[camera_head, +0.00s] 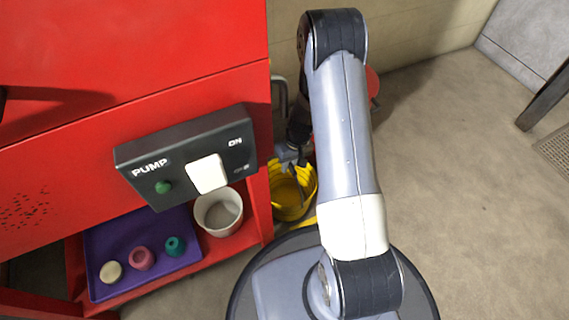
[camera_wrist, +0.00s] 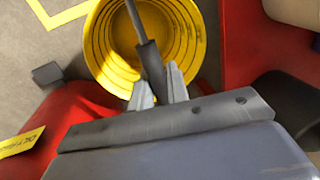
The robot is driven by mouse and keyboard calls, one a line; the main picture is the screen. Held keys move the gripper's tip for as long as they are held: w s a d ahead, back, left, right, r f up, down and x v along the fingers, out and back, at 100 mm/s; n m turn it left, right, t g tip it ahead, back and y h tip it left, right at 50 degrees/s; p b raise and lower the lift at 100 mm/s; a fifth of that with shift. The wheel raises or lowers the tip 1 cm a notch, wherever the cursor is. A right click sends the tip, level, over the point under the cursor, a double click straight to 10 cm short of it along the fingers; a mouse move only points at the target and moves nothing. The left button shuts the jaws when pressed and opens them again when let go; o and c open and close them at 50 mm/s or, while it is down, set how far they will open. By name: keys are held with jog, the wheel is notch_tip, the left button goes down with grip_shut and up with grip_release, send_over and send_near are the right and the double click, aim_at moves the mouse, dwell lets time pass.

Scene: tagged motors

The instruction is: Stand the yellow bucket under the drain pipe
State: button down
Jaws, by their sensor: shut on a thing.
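The yellow bucket (camera_head: 291,196) is beside the right side of the red cabinet, partly hidden behind my arm. In the wrist view the bucket (camera_wrist: 112,45) appears upright, and I look into its ridged, empty-looking inside. My gripper (camera_wrist: 158,92) is shut on the dark grip of the bucket's handle, above the opening. In the head view my gripper (camera_head: 292,152) is small and partly covered by my arm. I cannot tell whether the bucket touches the floor. A grey bent pipe (camera_head: 281,92) shows at the cabinet's side, perhaps the drain pipe; its lower end is hidden.
A pump switch box (camera_head: 187,158) is on the red cabinet (camera_head: 130,95). A white container (camera_head: 218,212) and a purple tray (camera_head: 186,272) sit on its lower shelf. A yellow floor outline (camera_wrist: 62,18) shows beside the bucket. A labelled red object (camera_wrist: 65,125) is close. Open floor (camera_head: 460,200) is right.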

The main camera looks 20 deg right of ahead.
jog(key=shift+s+f, duration=0.1)
jog(key=shift+f, duration=0.45)
jog(key=shift+f+b, duration=0.15)
jog(key=shift+b, duration=0.25)
jog(key=c, duration=1.4)
grip_release()
jog(key=shift+o, duration=0.2)
notch_tip(320, 180, up, 12)
jog(key=d+p, duration=0.2)
jog(key=p, duration=0.3)
jog(key=shift+w+d+p, duration=0.2)
jog(key=shift+p, duration=0.2)
jog(key=shift+o, duration=0.4)
